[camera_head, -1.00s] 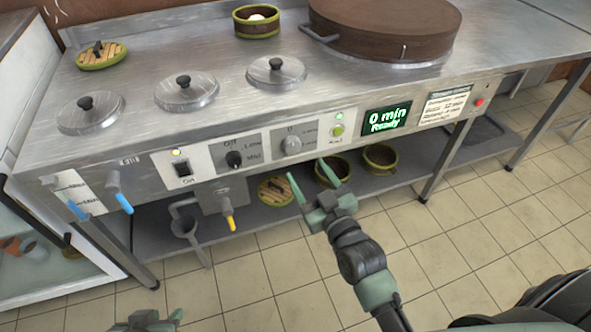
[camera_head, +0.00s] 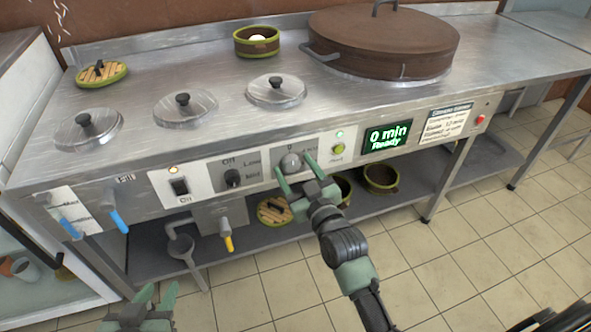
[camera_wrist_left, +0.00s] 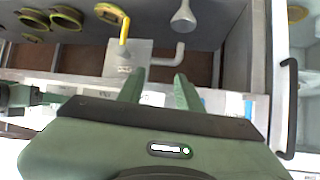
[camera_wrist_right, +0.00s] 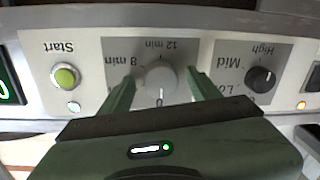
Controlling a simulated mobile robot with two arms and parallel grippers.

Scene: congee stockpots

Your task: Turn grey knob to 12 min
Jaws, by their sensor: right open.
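The grey knob (camera_head: 291,162) is on the front panel of the counter, with its pointer toward the 0 mark. In the right wrist view the knob (camera_wrist_right: 160,79) shows upside down, with 8 min and 12 min printed around it. My right gripper (camera_head: 298,172) is open just in front of the knob, its fingers to either side; I cannot tell whether they touch it. The right wrist view shows the same fingers (camera_wrist_right: 163,88) beside the knob. The display (camera_head: 385,138) reads "0 min Ready". My left gripper (camera_head: 153,300) is open and empty, low at the left.
A black knob (camera_head: 232,177) with heat labels sits left of the grey one. A green Start button (camera_head: 339,149) and a power switch (camera_head: 180,187) share the panel. A yellow-handled tap (camera_head: 228,242) hangs below. A large lidded pot (camera_head: 383,45) stands on top.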

